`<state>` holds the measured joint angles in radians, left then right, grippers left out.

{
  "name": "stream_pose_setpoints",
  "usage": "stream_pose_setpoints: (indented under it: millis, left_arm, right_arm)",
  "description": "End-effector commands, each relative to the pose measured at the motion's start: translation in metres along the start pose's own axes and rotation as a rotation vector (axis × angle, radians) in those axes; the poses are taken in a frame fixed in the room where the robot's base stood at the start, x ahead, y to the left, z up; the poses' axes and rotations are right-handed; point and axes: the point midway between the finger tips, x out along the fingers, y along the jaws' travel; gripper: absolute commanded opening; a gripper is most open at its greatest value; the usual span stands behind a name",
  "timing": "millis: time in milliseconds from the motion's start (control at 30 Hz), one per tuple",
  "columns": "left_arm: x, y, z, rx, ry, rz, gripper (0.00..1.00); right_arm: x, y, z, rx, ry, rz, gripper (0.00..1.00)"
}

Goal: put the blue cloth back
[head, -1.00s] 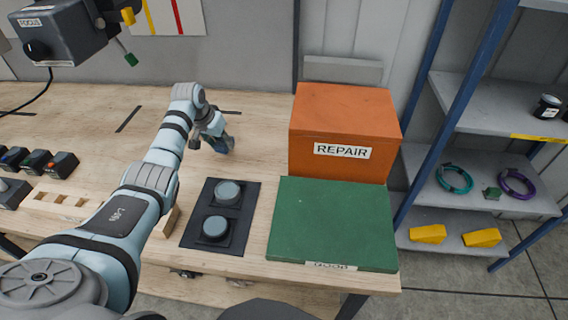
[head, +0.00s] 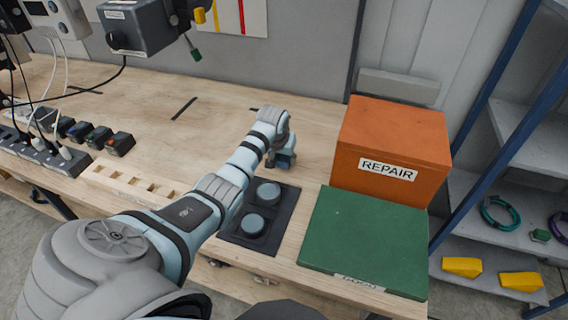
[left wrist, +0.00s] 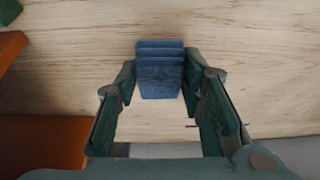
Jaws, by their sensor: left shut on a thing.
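My left gripper (head: 284,158) is low over the wooden bench, left of the orange REPAIR box and behind the black pad with two round buttons. In the left wrist view the left gripper (left wrist: 160,80) has its fingers on both sides of a folded blue cloth (left wrist: 160,72), which shows several stacked layers. It is shut on the cloth, with bench wood behind it. In the head view the cloth is mostly hidden by the gripper. I cannot tell whether it touches the bench. My right gripper is not in view.
The orange REPAIR box (head: 390,145) and a green box (head: 365,240) stand at the bench's right end. The button pad (head: 262,215) lies left of the green box. A wooden slotted rack (head: 130,183) and small devices (head: 98,138) are at left. Bare bench (head: 215,115) lies behind the arm.

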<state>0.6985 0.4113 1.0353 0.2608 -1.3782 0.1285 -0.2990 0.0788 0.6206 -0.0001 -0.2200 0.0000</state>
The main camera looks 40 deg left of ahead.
Motion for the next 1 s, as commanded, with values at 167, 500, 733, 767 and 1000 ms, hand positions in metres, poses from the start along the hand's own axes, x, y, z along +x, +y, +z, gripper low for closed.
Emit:
stream_pose_setpoints:
  millis: [167,500,733,767,1000]
  left_arm:
    - [0.024,0.001,0.01,0.001,0.0,0.0,0.01]
    - [0.026,0.0,0.011,0.001,-0.001,0.0,0.42]
    - [0.025,0.0,0.011,0.001,0.0,0.001,0.56]
    - [0.025,0.0,0.011,0.001,0.0,0.001,0.56]
    - [0.017,0.0,0.009,0.001,0.0,0.0,0.56]
  right_arm:
    - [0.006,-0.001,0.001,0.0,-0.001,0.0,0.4]
    - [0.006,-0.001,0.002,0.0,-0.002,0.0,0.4]
    - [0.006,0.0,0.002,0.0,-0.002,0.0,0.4]
    - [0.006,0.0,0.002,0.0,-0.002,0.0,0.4]
    - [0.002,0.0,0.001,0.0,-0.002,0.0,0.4]
